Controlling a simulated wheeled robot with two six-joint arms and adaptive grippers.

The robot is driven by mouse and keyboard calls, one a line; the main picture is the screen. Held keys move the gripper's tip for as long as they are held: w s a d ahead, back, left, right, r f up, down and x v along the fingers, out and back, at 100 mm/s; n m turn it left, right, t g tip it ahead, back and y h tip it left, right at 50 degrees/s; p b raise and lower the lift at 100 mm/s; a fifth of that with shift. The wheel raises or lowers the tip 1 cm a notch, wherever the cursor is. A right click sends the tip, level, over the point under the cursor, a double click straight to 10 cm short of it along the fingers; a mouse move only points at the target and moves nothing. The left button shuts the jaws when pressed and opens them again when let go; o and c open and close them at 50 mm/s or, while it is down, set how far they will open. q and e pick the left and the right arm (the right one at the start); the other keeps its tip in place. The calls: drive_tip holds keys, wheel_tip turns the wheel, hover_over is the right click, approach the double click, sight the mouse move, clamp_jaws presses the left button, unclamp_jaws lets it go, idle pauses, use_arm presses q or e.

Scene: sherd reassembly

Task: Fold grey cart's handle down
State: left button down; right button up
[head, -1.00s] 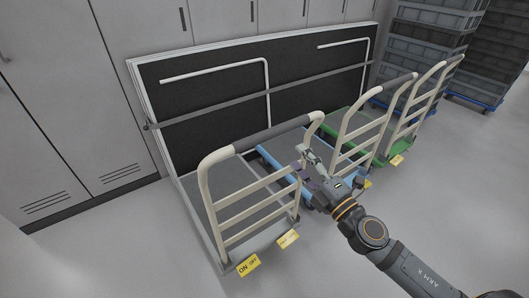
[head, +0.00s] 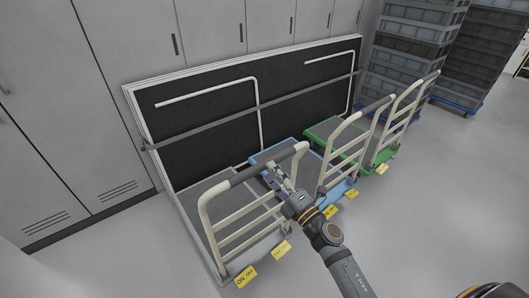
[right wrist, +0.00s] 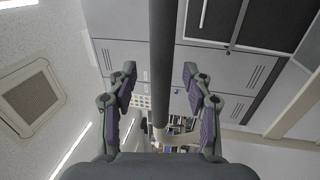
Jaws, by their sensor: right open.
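The grey cart (head: 232,244) is the leftmost of three, beside the dark panels. Its cream handle frame (head: 209,225) stands raised, with a dark grip sleeve (head: 252,169) along the top bar. My right gripper (head: 272,172) is open at the right part of this bar. In the right wrist view, the dark bar (right wrist: 162,55) runs between the spread fingers of my right gripper (right wrist: 160,95), with a gap on both sides. Yellow tags, one reading ON/OFF (head: 246,277), mark the cart's near end. My left gripper is not in view.
A blue cart (head: 268,154) and a green cart (head: 325,129) stand to the right, handles up. Dark panels (head: 190,125) lean on grey lockers (head: 95,110) behind. Stacked crates (head: 415,50) stand back right. The floor in front is clear.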

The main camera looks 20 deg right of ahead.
sight(264, 166)
drive_tip(key=x, duration=0.4)
drive_tip(key=shift+w+f+p, duration=0.1)
drive_tip(key=shift+w+p, duration=0.1)
drive_tip(key=shift+p, duration=0.2)
clamp_jaws()
